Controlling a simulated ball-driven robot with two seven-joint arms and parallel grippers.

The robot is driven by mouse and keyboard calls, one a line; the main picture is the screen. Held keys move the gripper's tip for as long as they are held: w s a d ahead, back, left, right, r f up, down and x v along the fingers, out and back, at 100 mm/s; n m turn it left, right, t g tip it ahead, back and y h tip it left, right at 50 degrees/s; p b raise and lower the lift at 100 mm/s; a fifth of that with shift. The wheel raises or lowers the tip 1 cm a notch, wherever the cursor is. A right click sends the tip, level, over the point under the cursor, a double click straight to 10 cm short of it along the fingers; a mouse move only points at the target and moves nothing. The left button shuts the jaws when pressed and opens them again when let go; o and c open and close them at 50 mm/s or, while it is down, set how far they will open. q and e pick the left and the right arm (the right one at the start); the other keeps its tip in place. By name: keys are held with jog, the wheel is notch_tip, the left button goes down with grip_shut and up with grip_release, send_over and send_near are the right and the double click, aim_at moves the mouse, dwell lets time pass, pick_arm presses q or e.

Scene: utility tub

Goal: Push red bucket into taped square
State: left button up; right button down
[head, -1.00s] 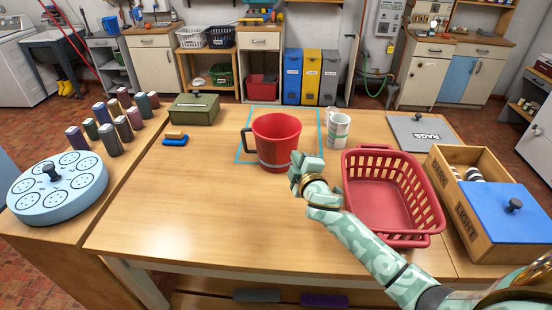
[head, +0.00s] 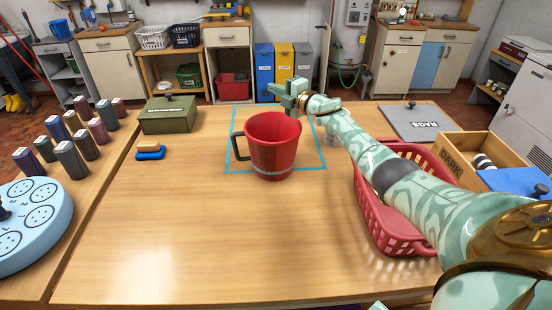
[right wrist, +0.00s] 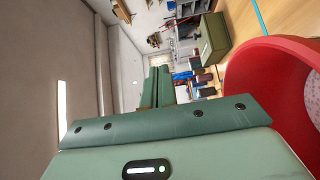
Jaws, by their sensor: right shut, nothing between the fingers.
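The red bucket (head: 274,148) stands upright on the wooden table, its dark handle to the left; it also shows close up at the right of the right wrist view (right wrist: 262,82). The taped square (head: 229,150) is a light-blue outline on the table. The bucket stands over its front part, and its base covers a stretch of the front tape line. My right gripper (head: 284,92) is shut and empty, past the bucket's far rim at its upper right. I cannot tell whether it touches the bucket. My left gripper is not in view.
A red basket (head: 384,222) lies right, partly under my right arm. A wooden box (head: 448,166) and a grey RAGS panel (head: 420,122) are further right. A green box (head: 168,114) and blue brush (head: 150,155) sit left. The table's front middle is clear.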

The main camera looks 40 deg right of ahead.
jog(key=s+a+p, duration=0.1)
jog(key=s+p, duration=0.1)
jog(key=p, duration=0.1)
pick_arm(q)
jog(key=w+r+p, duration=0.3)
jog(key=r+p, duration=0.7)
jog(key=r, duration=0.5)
pick_arm(e)
send_over(268, 158)
jog(key=s, duration=0.5)
notch_tip(268, 158, down, 16)
jog(key=b, duration=1.5)
jog(key=shift+w+f, duration=0.15)
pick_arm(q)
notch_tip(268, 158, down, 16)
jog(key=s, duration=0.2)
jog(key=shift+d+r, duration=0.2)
pick_arm(e)
jog(key=shift+w+d+r, duration=0.35)
jog(key=shift+w+r, duration=0.05)
jog(key=shift+r, duration=0.05)
